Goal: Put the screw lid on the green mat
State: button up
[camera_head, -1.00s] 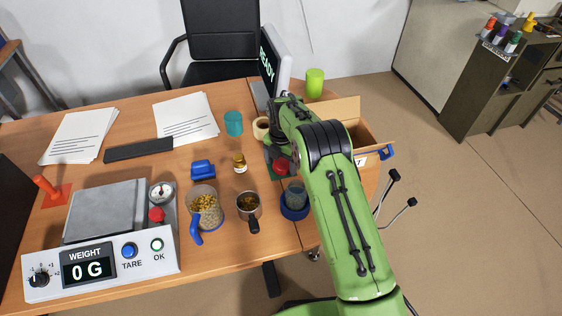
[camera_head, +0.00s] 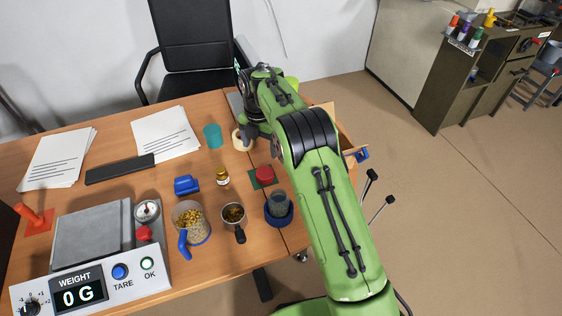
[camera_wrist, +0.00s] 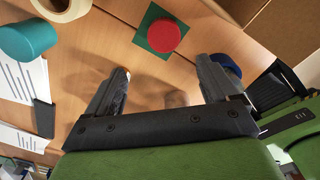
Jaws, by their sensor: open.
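The red screw lid (camera_head: 264,174) lies on the green mat (camera_head: 254,184) on the right part of the desk. In the wrist view the lid (camera_wrist: 163,35) sits flat within the square mat (camera_wrist: 142,38), with green showing around it. My gripper (camera_wrist: 163,82) is open and empty, its two fingers wide apart over bare wood. The lid is beyond the fingertips in the wrist view, apart from both fingers. In the head view my arm hides part of the gripper.
A teal cup (camera_head: 212,136) and a tape roll (camera_head: 241,139) stand behind. A dark cup in a blue holder (camera_head: 279,209), a small pot (camera_head: 233,217), a jar of grains (camera_head: 191,222) and a small bottle (camera_head: 222,177) are near the mat. A scale (camera_head: 92,238) stands left.

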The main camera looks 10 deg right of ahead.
jog(key=s+d+r+m+t, duration=0.1)
jog(key=s+d+r+m, duration=0.2)
jog(key=s+r+m, duration=0.5)
jog(key=s+d+r+m+t, duration=0.2)
jog(key=s+d+r+m, duration=0.2)
jog(key=s+r+m, duration=0.45)
jog(key=s+d+m+t, duration=0.35)
jog(key=s+m, duration=0.85)
jog(key=s, duration=0.8)
notch_tip(320, 180, up, 6)
jog(key=p, duration=0.6)
jog(key=shift+g, duration=0.45)
jog(key=shift+s+d, duration=0.1)
